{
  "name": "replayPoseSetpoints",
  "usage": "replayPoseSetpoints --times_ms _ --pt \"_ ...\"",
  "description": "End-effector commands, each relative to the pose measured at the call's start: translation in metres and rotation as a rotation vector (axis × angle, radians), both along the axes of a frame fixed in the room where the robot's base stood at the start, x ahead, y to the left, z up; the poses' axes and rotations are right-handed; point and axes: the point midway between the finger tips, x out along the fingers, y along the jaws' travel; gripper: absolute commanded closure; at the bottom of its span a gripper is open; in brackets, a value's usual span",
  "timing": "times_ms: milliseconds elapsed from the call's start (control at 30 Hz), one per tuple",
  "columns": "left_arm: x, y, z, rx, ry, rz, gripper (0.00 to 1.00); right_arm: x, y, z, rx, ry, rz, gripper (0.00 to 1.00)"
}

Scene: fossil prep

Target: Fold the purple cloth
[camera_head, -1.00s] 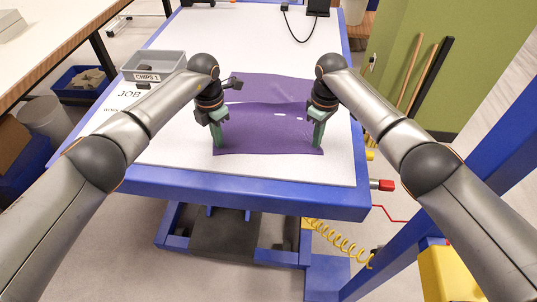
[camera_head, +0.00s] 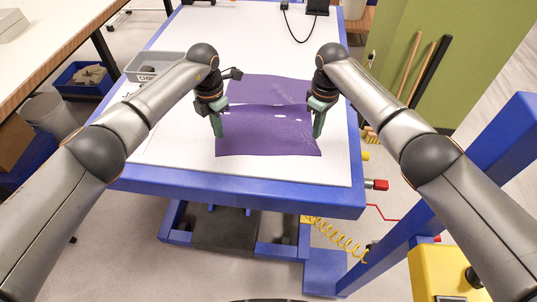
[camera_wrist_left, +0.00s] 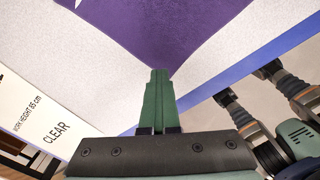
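The purple cloth (camera_head: 265,138) lies on the white table top, with a crease or layer edge running across it and small white specks near the middle. My left gripper (camera_head: 218,135) is at its front left corner, pointing down. In the left wrist view the green fingers (camera_wrist_left: 158,75) are together, and their tips overlap the corner of the cloth (camera_wrist_left: 160,30). I cannot tell whether they pinch it or are just above it. My right gripper (camera_head: 317,135) is at the front right corner; its finger gap is hidden.
A grey bin (camera_head: 155,66) stands at the table's left edge. A black device with a cable (camera_head: 318,7) is at the far end. The white table top (camera_head: 190,170) is clear in front of the cloth and beyond it. A blue frame edges the table.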

Motion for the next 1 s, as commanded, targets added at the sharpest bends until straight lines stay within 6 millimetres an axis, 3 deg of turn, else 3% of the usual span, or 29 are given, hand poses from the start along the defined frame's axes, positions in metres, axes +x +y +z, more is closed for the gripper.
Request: replayPoseSetpoints --times_ms 67,700,933,1000 --pt "0.0000 0.0000 -0.0002 0.000 0.000 0.000 0.99 0.0001 0.0001 -0.0002 0.000 0.000 0.000 1.00" --pt "0.0000 0.0000 -0.0001 0.000 0.000 0.000 0.27 0.0000 0.0000 -0.0001 0.000 0.000 0.000 1.00" --pt "0.0000 0.0000 -0.0002 0.000 0.000 0.000 0.25 0.0000 0.0000 -0.0002 0.000 0.000 0.000 0.99" --pt "0.0000 0.0000 -0.0002 0.000 0.000 0.000 0.25 0.0000 0.0000 -0.0002 0.000 0.000 0.000 0.91"
